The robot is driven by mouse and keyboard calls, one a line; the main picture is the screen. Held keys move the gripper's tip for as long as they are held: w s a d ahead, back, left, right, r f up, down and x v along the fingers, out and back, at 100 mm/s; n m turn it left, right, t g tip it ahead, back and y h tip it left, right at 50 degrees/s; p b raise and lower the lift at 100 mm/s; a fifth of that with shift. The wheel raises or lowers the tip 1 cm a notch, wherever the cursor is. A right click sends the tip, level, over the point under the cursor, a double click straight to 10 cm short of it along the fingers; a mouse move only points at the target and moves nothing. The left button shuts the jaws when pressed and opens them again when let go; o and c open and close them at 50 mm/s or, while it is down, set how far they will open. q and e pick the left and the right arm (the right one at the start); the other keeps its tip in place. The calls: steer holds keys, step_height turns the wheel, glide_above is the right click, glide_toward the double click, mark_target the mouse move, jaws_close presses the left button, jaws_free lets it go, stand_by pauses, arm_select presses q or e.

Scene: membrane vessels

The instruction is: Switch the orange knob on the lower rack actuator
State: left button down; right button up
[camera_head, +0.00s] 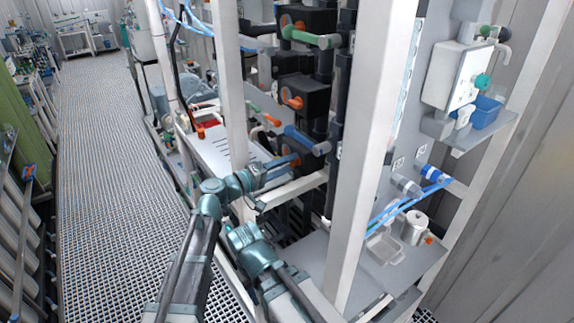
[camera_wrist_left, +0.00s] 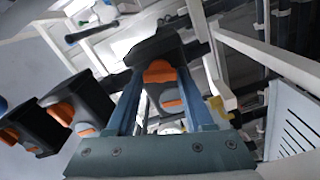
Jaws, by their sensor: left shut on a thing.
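The lower rack actuator (camera_wrist_left: 150,48) is a dark body with an orange knob (camera_wrist_left: 160,72) in the left wrist view. My left gripper (camera_wrist_left: 160,84) has its two blue-grey fingers on either side of this knob and is shut on it. In the head view, my left gripper (camera_head: 286,166) reaches right to the lower part of the rack, where its fingertips meet the knob, which is largely hidden. My right arm shows below it at the bottom, but its gripper cannot be made out.
Another black actuator with an orange knob (camera_head: 292,100) sits higher on the rack. A white upright post (camera_head: 372,150) stands just right of the left gripper. A white panel (camera_head: 215,155) lies to the left. The grated walkway (camera_head: 105,170) is clear.

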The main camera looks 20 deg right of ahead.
arm_select(q)
steer(key=shift+n, duration=1)
steer(key=shift+c, duration=1.4)
jaws_free()
steer(key=shift+a, duration=0.15)
steer(key=v, duration=1.3)
steer(key=shift+a, duration=0.3)
steer(key=shift+s, duration=0.1)
